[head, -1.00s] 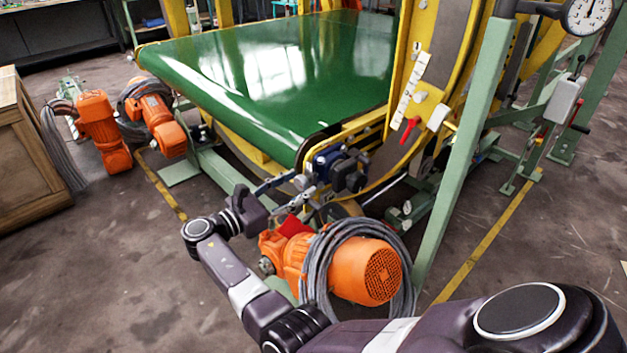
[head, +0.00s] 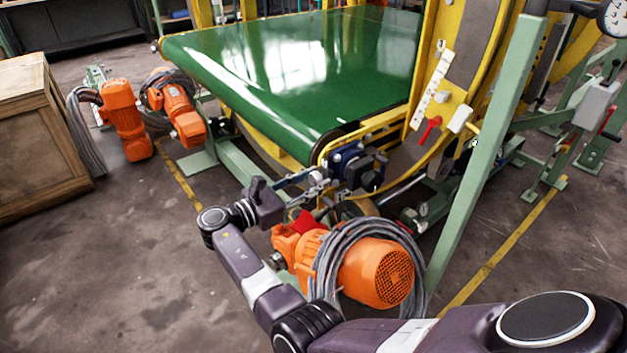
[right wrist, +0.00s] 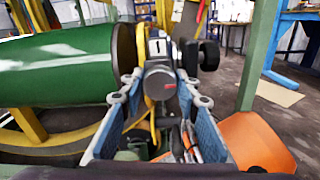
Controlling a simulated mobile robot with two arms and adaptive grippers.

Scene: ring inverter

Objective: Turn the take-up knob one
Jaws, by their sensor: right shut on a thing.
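The take-up knob one is a dark grey round knob (right wrist: 160,82) below a white plate marked 1 (right wrist: 157,47) in the right wrist view. My right gripper (right wrist: 159,93) has one finger on each side of it and is shut on it. In the head view my right gripper (head: 322,184) reaches the dark knob assembly with its blue block (head: 345,157) at the belt's near corner. The contact itself is small and partly hidden there. My left gripper is not in view.
The green conveyor belt (head: 300,80) lies behind the knob. An orange motor (head: 382,272) with coiled grey cable sits close under my right arm. A green post (head: 487,150) stands to the right. A wooden crate (head: 40,150) stands at left, with open floor before it.

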